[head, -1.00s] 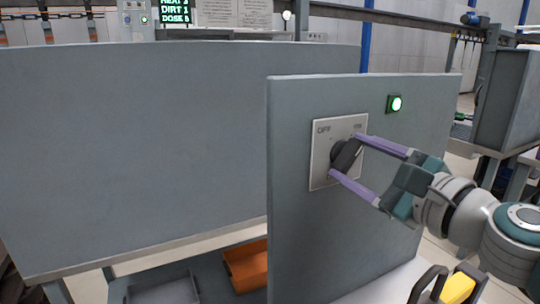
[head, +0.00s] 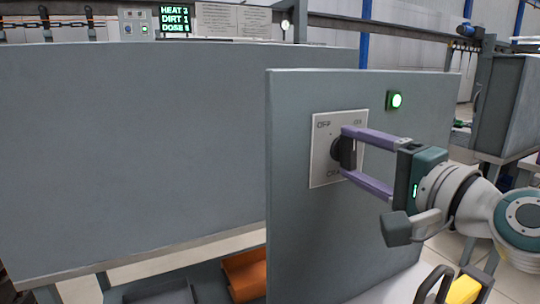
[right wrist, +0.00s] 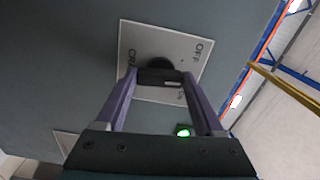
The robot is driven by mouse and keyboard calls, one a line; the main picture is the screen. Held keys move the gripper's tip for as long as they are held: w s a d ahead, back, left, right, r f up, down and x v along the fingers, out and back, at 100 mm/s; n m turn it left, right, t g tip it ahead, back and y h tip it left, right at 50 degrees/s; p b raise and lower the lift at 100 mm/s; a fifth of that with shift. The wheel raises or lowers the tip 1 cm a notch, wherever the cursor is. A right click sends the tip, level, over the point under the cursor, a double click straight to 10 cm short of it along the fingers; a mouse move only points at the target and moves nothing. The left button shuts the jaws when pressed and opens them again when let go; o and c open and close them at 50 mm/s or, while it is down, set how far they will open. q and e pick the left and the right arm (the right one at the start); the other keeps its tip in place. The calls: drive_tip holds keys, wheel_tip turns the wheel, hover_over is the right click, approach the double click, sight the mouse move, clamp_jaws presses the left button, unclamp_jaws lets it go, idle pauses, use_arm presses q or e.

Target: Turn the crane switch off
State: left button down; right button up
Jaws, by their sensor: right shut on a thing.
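The crane switch is a dark knob (head: 345,153) on a pale square plate (head: 324,165), with OFF at the plate's upper left and ON at its upper right. The knob's handle stands about upright in the head view. My right gripper (head: 346,152) is shut on the knob, one purple finger above it and one below. The right wrist view shows the knob (right wrist: 158,75) between the fingertips on the plate (right wrist: 193,50). The green lamp (head: 396,100) above the plate is lit. My left gripper is not in view.
The switch is on an upright grey panel (head: 290,200). A wider grey panel (head: 130,150) stands to its left. An orange bin (head: 245,273) lies low behind the switch panel. A yellow object (head: 464,290) is at the lower right.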

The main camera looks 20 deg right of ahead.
drive_tip(key=n, duration=0.3)
drive_tip(key=shift+n, duration=1.8)
drive_tip(key=o, duration=1.4)
